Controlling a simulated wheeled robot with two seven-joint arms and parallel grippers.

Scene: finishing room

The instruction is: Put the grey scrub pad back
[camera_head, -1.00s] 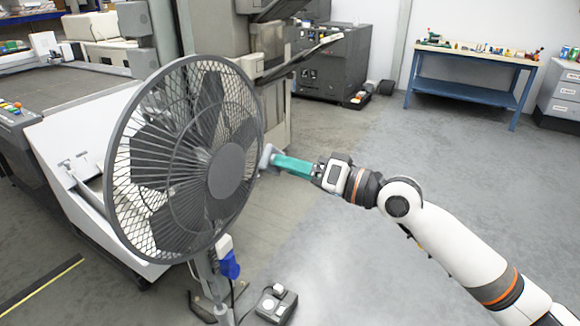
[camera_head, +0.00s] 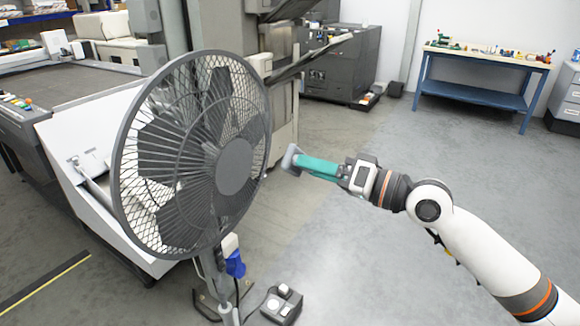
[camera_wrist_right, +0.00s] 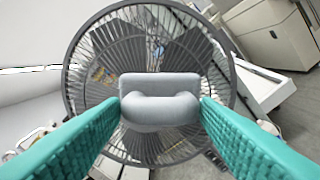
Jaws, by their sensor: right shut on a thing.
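The grey scrub pad (camera_head: 291,158) is a light grey block with a rounded handle. My right gripper (camera_head: 304,164), with long teal fingers, is shut on its handle and holds it in the air just right of the fan's rim. In the right wrist view the pad (camera_wrist_right: 158,82) sits between the two fingertips, its flat side facing the fan (camera_wrist_right: 95,50). In the head view a narrow gap shows between pad and fan (camera_head: 235,166). My left gripper is not in view.
The large caged fan stands close on the left, with a blue item (camera_head: 235,265) on its stand. A small pedal-like box (camera_head: 282,304) is on the floor. A blue workbench (camera_head: 478,95) with small items stands at back right. Open floor lies between.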

